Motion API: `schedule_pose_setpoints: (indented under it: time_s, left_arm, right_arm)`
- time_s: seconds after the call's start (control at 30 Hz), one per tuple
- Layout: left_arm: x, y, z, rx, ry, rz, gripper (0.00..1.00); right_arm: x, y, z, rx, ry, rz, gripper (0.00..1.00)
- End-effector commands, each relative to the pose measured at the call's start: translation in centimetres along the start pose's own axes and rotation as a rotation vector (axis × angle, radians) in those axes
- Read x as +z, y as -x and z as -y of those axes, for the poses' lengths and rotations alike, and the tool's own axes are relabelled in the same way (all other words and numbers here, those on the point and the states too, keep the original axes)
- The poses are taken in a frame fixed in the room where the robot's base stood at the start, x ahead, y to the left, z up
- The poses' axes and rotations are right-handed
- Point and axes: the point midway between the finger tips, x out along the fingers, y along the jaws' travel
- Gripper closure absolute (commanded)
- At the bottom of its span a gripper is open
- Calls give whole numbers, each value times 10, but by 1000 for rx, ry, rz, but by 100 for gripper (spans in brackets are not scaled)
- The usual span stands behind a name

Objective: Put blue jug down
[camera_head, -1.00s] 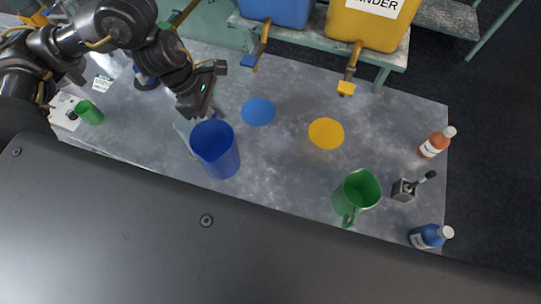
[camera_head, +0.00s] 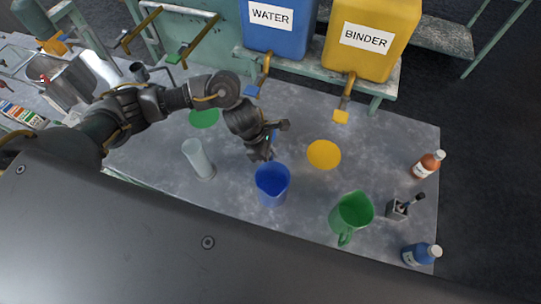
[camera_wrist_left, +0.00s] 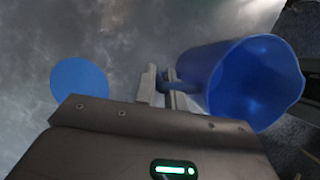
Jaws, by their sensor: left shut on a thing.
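The blue jug (camera_head: 272,188) is at the front middle of the table in the head view, upright or nearly so. My left gripper (camera_head: 263,156) is at its back side, shut on its handle. In the left wrist view the blue jug (camera_wrist_left: 225,85) is right of the left gripper's fingers (camera_wrist_left: 163,84), its open mouth turned toward the right. A blue disc (camera_wrist_left: 79,82) lies on the table left of the fingers; in the head view my arm hides it. I cannot tell whether the jug touches the table. My right gripper is not in view.
A green jug (camera_head: 350,214) stands to the right. Near it are a small holder (camera_head: 397,210), an orange bottle (camera_head: 427,165) and a blue bottle (camera_head: 420,254). A clear cylinder (camera_head: 198,160) stands left.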

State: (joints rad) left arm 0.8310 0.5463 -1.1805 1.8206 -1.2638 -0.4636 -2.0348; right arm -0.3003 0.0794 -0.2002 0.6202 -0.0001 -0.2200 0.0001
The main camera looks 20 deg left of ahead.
Motion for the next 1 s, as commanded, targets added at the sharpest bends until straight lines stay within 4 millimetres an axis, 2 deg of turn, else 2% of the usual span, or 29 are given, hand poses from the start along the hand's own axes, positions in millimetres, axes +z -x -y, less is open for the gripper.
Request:
schedule_pose_setpoints:
  time_s: [0.17,0.57,0.6,0.73,1.0]
  left_arm:
    - [-9,-17,0,1,3,-3,100]
    - [-11,-22,-1,2,0,-2,100]
    - [-10,-20,0,2,0,-2,84]
    - [-10,-20,0,2,1,-2,67]
    - [-10,-19,0,2,1,-2,67]
  right_arm:
    - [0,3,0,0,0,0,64]
    - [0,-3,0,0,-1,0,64]
    - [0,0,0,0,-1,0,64]
    - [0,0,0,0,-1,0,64]
    - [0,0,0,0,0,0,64]
